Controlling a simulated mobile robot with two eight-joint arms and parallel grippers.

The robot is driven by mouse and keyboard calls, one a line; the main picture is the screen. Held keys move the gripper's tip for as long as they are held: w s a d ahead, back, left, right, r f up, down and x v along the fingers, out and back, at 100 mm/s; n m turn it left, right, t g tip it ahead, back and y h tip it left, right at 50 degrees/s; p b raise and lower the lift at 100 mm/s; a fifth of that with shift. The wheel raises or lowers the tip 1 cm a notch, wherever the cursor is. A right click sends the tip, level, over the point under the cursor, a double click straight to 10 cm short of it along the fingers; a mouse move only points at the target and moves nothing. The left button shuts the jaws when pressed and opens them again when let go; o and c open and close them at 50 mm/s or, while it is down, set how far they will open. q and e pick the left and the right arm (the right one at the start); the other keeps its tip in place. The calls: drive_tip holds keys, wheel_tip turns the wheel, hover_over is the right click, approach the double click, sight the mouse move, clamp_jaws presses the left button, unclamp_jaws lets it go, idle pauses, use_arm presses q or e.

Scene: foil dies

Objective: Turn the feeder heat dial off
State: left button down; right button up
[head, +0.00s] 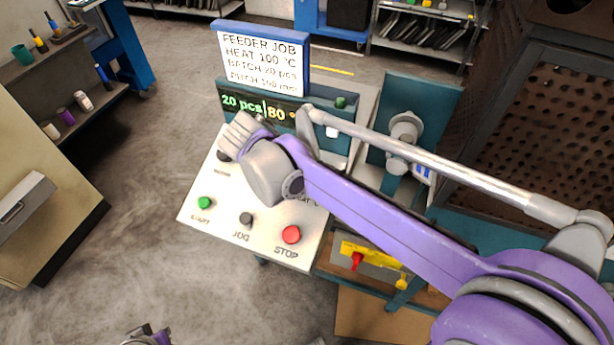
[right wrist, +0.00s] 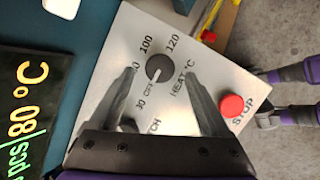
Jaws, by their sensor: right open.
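The heat dial (right wrist: 158,68) is a dark round knob on the silver control panel, labelled HEAT °C, with OFF, 100 and 120 around it. Its pale pointer mark faces lower left in the right wrist view, towards the OFF lettering. My right gripper (right wrist: 158,100) is open, with one finger on each side of the dial; contact cannot be told. In the head view my right gripper (head: 238,135) and arm cover the dial. The display (head: 258,106) reads 20 pcs and 80; °C shows in the right wrist view. My left gripper (head: 148,337) shows only partly at the bottom edge.
A red STOP button (head: 291,234), a dark JOG knob (head: 246,218) and a green START button (head: 204,202) sit on the panel's near side. A job sign (head: 262,62) stands behind, reading HEAT 100 °C. A yellow bracket with a red handle (head: 357,261) is right of the panel.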

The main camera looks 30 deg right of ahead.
drive_tip(key=v, duration=0.8)
